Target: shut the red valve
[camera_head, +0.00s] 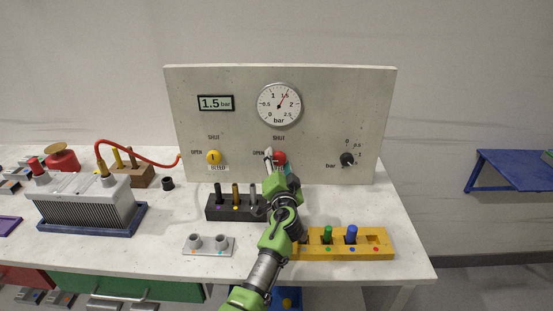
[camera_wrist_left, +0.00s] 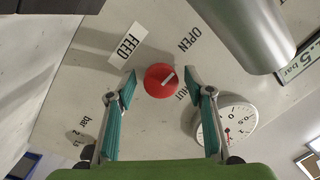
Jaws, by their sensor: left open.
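The red valve (camera_head: 280,157) is a round knob on the upright grey panel (camera_head: 330,120), partly hidden behind my left gripper in the head view. My left gripper (camera_head: 277,166) is in front of the panel at the valve. In the left wrist view its fingers (camera_wrist_left: 160,84) are open, one on each side of the knob, with visible gaps. My right gripper is not in view.
A yellow valve (camera_head: 213,157) and a black knob (camera_head: 347,159) are on the same panel. The dial gauge (camera_head: 279,104) and display (camera_head: 216,103) read about 1.5 bar. A black holder (camera_head: 226,211) and a yellow rack (camera_head: 377,249) flank my arm on the table.

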